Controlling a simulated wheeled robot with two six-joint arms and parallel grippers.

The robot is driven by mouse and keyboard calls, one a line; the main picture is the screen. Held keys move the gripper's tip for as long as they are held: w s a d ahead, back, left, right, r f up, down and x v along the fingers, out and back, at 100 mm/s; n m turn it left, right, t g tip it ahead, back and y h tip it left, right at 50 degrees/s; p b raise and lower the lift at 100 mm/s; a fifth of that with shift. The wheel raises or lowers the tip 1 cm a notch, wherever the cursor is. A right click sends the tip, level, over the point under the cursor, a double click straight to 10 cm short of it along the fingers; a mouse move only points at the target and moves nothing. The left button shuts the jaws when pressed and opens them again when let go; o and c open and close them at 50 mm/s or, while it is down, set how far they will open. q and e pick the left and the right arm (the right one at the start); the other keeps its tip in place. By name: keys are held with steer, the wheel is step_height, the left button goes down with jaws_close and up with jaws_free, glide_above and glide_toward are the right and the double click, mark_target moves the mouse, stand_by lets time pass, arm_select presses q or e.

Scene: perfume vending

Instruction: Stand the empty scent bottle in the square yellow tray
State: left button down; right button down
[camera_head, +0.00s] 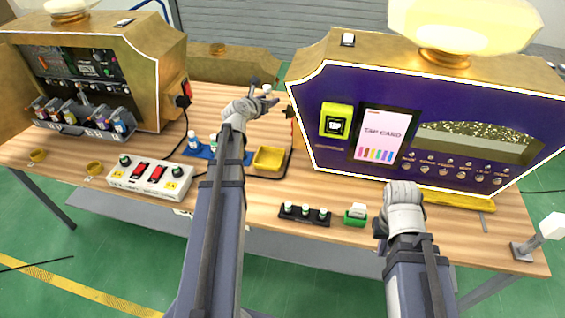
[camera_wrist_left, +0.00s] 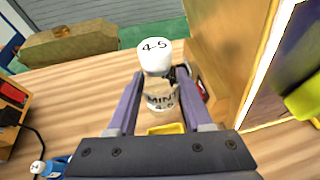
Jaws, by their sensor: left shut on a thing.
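My left gripper (camera_head: 264,92) is raised over the back of the table, behind the square yellow tray (camera_head: 268,158). In the left wrist view my left gripper (camera_wrist_left: 160,78) is shut on the scent bottle (camera_wrist_left: 160,101), a small bottle with a white cap marked 4-5 and a MINT label. The bottle's lower part is partly hidden by the gripper, and it is hard to make out in the head view. A yellow edge, likely the tray (camera_wrist_left: 166,129), shows below it. My right gripper (camera_head: 380,228) is low at the front right; its opening is unclear.
A purple card-tap machine (camera_head: 310,110) stands close right of the tray, a gold-cased machine (camera_head: 150,75) at the left. A button box (camera_head: 150,178), a blue holder (camera_head: 200,150) with bottles, a black rack (camera_head: 304,218) and a green holder (camera_head: 355,218) occupy the table.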

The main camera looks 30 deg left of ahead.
arm_select(q)
steer(key=shift+d+f, duration=0.1)
steer(key=shift+f, duration=0.2)
step_height(320, 180, down, 14)
steer(key=b, duration=1.4)
steer(key=shift+s+f+b, duration=0.15)
steer(key=shift+s+b, duration=0.2)
steer(key=shift+s, duration=0.05)
step_height(320, 180, down, 6)
steer(key=b, duration=0.6)
steer(key=shift+f, duration=0.15)
step_height(320, 180, down, 4)
steer(key=b, duration=0.3)
steer(key=shift+r+b, duration=0.25)
steer(key=shift+b, duration=0.15)
steer(key=shift+f, duration=0.2)
steer(key=shift+c, duration=1.5)
jaws_free()
steer(key=shift+r, duration=0.1)
